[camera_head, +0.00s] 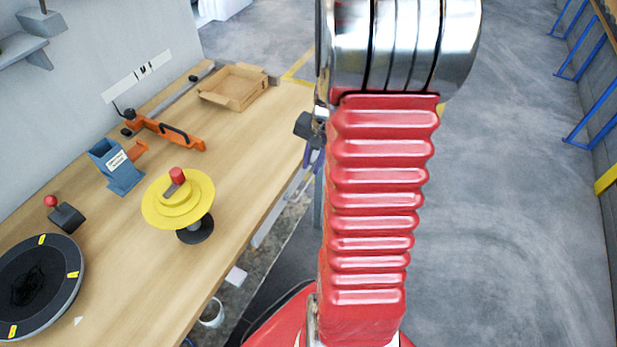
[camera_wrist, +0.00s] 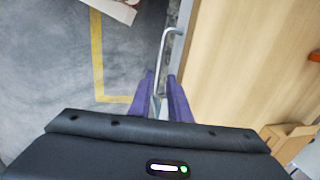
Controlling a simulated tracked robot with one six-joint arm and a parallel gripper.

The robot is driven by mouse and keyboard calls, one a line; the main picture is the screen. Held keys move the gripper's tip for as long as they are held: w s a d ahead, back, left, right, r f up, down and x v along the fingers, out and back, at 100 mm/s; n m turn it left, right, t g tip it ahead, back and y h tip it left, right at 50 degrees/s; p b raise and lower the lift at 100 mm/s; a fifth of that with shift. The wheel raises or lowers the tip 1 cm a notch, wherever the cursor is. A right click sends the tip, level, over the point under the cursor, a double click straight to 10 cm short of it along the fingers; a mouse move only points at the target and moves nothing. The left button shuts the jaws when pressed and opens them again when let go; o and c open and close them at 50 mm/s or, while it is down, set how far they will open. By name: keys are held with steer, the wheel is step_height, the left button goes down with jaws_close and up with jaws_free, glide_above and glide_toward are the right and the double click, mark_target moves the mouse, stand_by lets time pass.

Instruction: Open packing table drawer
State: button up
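The packing table (camera_head: 245,150) has a pale wooden top, which also fills the right of the wrist view (camera_wrist: 240,70). In the wrist view a light metal bar handle (camera_wrist: 164,48) runs along the table's edge. My gripper (camera_wrist: 161,76) has its two purple fingers apart, one on each side of the handle's near part; I cannot tell whether they touch it. In the head view my gripper (camera_head: 315,155) is beside the table's right edge, partly hidden by my arm. The drawer front is mostly hidden beneath the tabletop.
On the table stand a cardboard tray (camera_head: 233,87), an orange tool (camera_head: 170,133), a blue dispenser (camera_head: 117,165), a yellow reel (camera_head: 178,200) and a black turntable (camera_head: 40,285). Open grey floor (camera_head: 500,200) lies to the right, with blue rails (camera_head: 590,95) along the wall.

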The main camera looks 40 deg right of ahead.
mark_target(307, 183)
steer(key=f, duration=0.2)
steer(key=w+f, duration=0.1)
steer(key=f, duration=0.4)
steer(key=shift+w+a+f, duration=0.1)
steer(key=shift+w+a, duration=0.05)
steer(key=shift+a, duration=0.05)
steer(key=shift+c, duration=0.5)
jaws_close()
